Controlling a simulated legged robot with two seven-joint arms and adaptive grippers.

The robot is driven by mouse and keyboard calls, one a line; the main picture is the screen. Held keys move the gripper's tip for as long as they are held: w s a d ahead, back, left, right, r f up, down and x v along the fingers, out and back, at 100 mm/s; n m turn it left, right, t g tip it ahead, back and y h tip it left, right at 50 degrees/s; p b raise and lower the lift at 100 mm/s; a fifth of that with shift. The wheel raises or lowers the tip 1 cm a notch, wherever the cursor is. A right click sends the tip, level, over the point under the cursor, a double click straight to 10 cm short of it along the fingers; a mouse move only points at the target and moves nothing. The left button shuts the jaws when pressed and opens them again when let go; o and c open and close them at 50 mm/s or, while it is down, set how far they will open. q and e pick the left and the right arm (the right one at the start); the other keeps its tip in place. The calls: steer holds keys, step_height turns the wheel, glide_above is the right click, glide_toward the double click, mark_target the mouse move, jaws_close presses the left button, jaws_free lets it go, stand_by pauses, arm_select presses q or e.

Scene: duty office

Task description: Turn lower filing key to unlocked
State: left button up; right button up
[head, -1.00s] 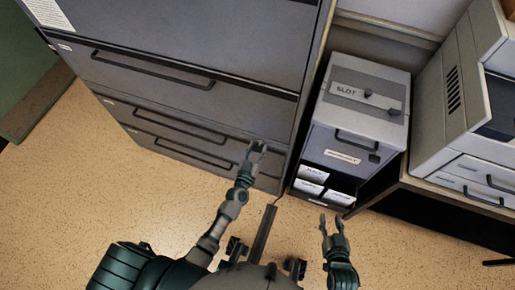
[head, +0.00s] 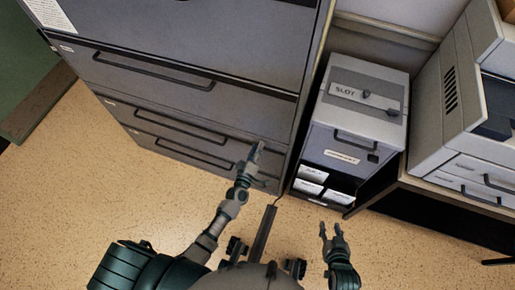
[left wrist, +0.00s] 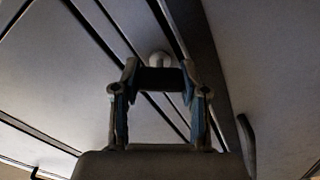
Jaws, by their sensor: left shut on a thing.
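The grey filing cabinet (head: 200,105) stands at the upper left of the head view, with several drawers and dark bar handles. My left gripper (head: 256,147) is at the right end of its lower drawers. In the left wrist view, a small pale rounded piece, which looks like the lower filing key (left wrist: 159,59), sits between the fingertips of my left gripper (left wrist: 159,72). The gripper is shut on it. The key is hidden by the gripper in the head view, and its turn angle cannot be told. My right gripper (head: 331,230) is open and empty above the floor.
A grey box marked SLOT (head: 355,110) stands right of the cabinet, with white-labelled compartments (head: 312,174) below. A pale machine with drawers (head: 465,150) is at the far right. The speckled tan floor (head: 70,185) is clear at the left.

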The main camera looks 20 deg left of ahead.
arm_select(q)
steer(key=shift+a+n, duration=0.2)
steer(key=shift+n, duration=0.8)
steer(key=shift+f+n, duration=0.1)
steer(key=shift+n, duration=0.7)
steer(key=shift+n+b, duration=0.45)
steer(key=shift+n, duration=0.85)
arm_select(e)
steer(key=shift+w+a+r+t+y, duration=0.15)
steer(key=shift+w+a+r+t, duration=0.1)
steer(key=shift+w+r+t, duration=0.35)
steer(key=shift+w+a+r+t+y, duration=0.2)
steer(key=shift+w+r+t, duration=0.2)
steer(key=shift+w+r, duration=0.2)
arm_select(q)
steer(key=shift+f, duration=0.1)
arm_select(e)
steer(key=shift+f, duration=0.1)
arm_select(q)
steer(key=o, duration=0.9)
steer(key=shift+c, duration=0.2)
steer(key=o, duration=0.3)
steer(key=shift+a, duration=0.1)
arm_select(e)
steer(key=shift+a, duration=0.2)
